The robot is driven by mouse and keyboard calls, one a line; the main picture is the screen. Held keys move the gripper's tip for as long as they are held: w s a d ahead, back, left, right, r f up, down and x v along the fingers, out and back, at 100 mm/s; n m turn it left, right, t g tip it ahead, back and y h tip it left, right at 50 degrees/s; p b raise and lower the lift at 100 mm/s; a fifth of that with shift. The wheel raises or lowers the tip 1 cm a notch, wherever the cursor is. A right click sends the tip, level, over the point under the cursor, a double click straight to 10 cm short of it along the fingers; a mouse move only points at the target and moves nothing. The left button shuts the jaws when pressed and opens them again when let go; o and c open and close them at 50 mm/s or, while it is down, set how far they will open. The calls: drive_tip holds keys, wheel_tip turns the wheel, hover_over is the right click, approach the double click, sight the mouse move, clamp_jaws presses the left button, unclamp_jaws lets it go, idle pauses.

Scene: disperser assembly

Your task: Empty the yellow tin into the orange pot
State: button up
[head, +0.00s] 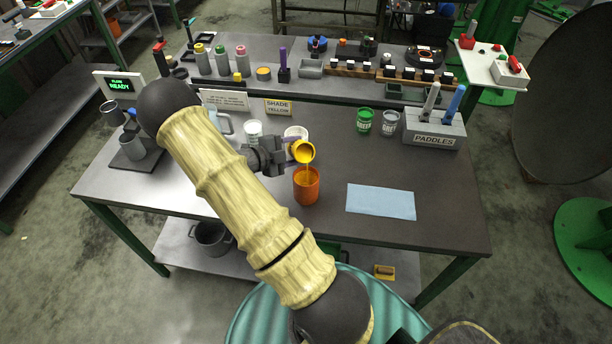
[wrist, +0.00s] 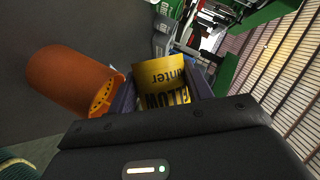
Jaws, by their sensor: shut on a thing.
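The yellow tin (head: 304,152) is tipped over the orange pot (head: 307,188) in the head view, its mouth facing down toward the pot. A thin yellow stream runs from the tin into the pot. The pot stands upright on the bench. My gripper (head: 290,148) is shut on the tin from the left. In the wrist view the tin (wrist: 162,82) sits between the fingers with its printed label showing, and the orange pot (wrist: 72,82) is beside it to the left.
A blue cloth (head: 380,200) lies right of the pot. A white tin (head: 253,130) and a "SHADE YELLOW" sign (head: 279,107) are behind the gripper. The bench front right is clear.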

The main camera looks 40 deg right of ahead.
drive_tip(key=shift+f+m+t+h+b, duration=0.3)
drive_tip(key=shift+m+b, duration=0.3)
drive_tip(key=shift+b, duration=0.65)
idle(1.6)
drive_tip(key=shift+r+m+t+b, duration=0.3)
drive_tip(key=shift+r+m+b, duration=0.2)
drive_tip(key=shift+m+b, duration=0.1)
idle(2.1)
drive_tip(key=shift+f+m+t+h+b, duration=0.3)
drive_tip(key=shift+m+h+b, duration=0.25)
drive_tip(key=shift+b, duration=0.5)
idle(1.4)
